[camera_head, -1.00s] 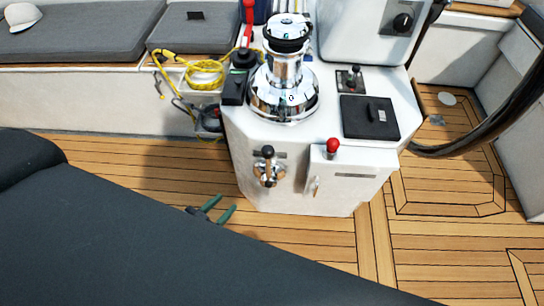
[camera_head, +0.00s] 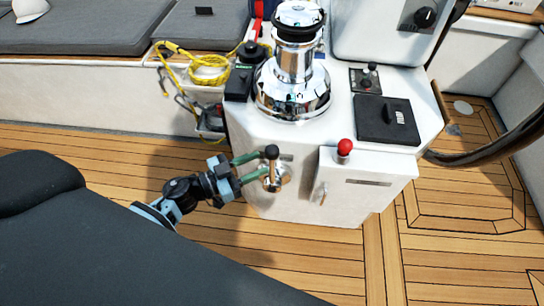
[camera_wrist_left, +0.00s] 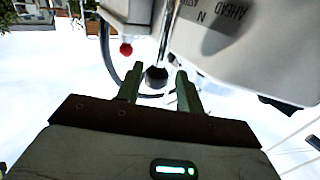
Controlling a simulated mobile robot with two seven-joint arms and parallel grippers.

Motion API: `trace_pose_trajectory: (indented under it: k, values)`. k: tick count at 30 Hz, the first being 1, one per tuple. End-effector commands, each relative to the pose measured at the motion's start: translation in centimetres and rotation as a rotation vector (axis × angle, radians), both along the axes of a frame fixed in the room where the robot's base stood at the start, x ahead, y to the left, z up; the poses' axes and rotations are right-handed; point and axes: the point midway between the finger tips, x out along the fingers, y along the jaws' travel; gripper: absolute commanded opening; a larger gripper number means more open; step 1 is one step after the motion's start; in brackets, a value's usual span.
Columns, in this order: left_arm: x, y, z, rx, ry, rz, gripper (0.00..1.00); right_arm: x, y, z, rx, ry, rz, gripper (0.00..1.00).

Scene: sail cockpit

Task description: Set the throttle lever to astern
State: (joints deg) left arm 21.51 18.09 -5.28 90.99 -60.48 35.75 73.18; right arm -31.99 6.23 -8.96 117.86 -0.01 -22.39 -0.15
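The throttle lever, with a black ball knob (camera_head: 272,152) on a chrome stem, stands on the front face of the white console (camera_head: 300,205). In the head view it looks about upright. My left gripper (camera_head: 259,164) reaches it from the left, its two green fingers open. In the left wrist view the black knob (camera_wrist_left: 156,77) lies between the spread fingertips, with gaps visible on both sides. A plate there (camera_wrist_left: 215,16) bears upside-down lettering, with AHEAD and N readable and another word partly hidden. My right gripper is not in view.
A red-knobbed lever (camera_head: 344,147) stands on the white box right of the throttle. A chrome winch (camera_head: 294,85) and a black panel (camera_head: 387,120) are on the console top. A dark wheel rim (camera_head: 490,150) is at the right. The wooden floor before the console is clear.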

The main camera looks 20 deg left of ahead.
Motion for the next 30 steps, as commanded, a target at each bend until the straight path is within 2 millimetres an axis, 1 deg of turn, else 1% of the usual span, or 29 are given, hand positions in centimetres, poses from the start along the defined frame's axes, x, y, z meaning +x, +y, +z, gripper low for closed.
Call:
trace_pose_trajectory:
  k: [1, 3, 9, 15, 22, 30]
  values:
    - [0.8, -0.6, 0.1, -0.002, -0.002, 0.001, 0.37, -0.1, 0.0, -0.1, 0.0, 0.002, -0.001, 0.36]
    - [1.6, -1.3, 0.1, -0.003, -0.002, 0.0, 0.37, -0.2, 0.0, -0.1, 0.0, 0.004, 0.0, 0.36]
    - [3.4, -2.9, 0.0, -0.001, 0.0, 0.001, 0.37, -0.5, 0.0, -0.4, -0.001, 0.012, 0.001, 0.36]
    - [4.1, -3.4, 0.0, -0.001, 0.001, 0.001, 0.37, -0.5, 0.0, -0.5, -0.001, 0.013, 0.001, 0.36]
    - [4.1, -3.5, 0.0, 0.0, 0.0, 0.001, 0.37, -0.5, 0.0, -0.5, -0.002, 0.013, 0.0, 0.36]
    - [4.1, -3.5, 0.0, 0.0, 0.0, 0.0, 0.02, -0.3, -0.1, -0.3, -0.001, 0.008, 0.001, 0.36]
